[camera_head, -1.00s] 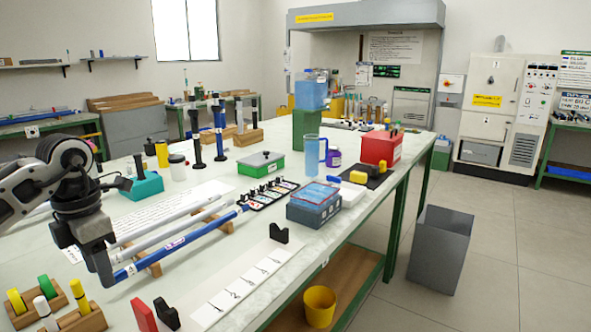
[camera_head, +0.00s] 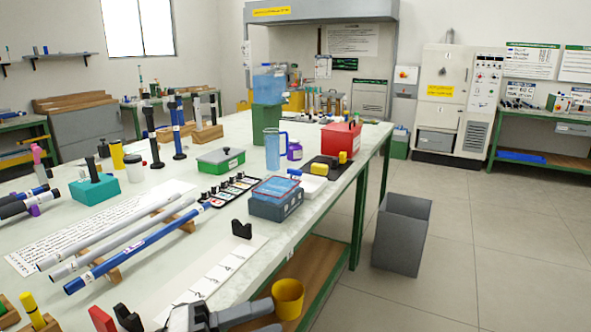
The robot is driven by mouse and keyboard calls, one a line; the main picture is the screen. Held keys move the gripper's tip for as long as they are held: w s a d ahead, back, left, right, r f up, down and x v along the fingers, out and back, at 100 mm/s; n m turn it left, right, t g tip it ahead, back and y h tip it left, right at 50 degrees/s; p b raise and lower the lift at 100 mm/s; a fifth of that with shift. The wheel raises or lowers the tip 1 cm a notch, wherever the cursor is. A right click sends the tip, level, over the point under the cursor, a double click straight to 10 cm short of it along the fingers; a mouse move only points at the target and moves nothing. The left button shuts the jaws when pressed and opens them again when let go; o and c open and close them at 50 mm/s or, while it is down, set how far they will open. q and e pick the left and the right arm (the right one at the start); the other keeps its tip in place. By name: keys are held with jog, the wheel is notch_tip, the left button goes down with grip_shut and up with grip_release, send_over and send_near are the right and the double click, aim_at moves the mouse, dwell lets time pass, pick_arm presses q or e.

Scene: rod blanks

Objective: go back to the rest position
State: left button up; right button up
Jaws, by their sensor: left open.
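My left gripper (camera_head: 272,318) is low at the bottom edge of the head view, partly cut off by the frame. It is open and empty, in front of the table's near edge and apart from the rods. A blue rod (camera_head: 135,250) lies slanted on wooden rests on the table, with two grey-white rods (camera_head: 108,233) beside it. My right gripper is not in view.
The table (camera_head: 330,205) holds a blue-grey box (camera_head: 276,202), a green box (camera_head: 220,163), a teal block (camera_head: 94,190) and a red box (camera_head: 341,138). A yellow bucket (camera_head: 287,298) stands below the table edge. A grey bin (camera_head: 402,235) stands on open floor at right.

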pick_arm(q)
jog(key=a+f+n+t+y, duration=0.3)
jog(key=f+n+t+y, duration=0.25)
jog(key=n, duration=0.65)
jog(key=a+f+n+t+y, duration=0.45)
jog(key=n+t+y, duration=0.2)
jog(key=n, duration=0.55)
jog(key=s+a+f+n+g+y, duration=0.1)
jog(key=s+f+n+g+y, duration=0.2)
jog(key=s+f+n+g, duration=0.3)
jog(key=s+f+n, duration=0.1)
jog(key=s+f, duration=0.3)
jog(key=f, duration=0.2)
jog(key=shift+s+g+y, duration=0.4)
jog(key=shift+f, duration=0.1)
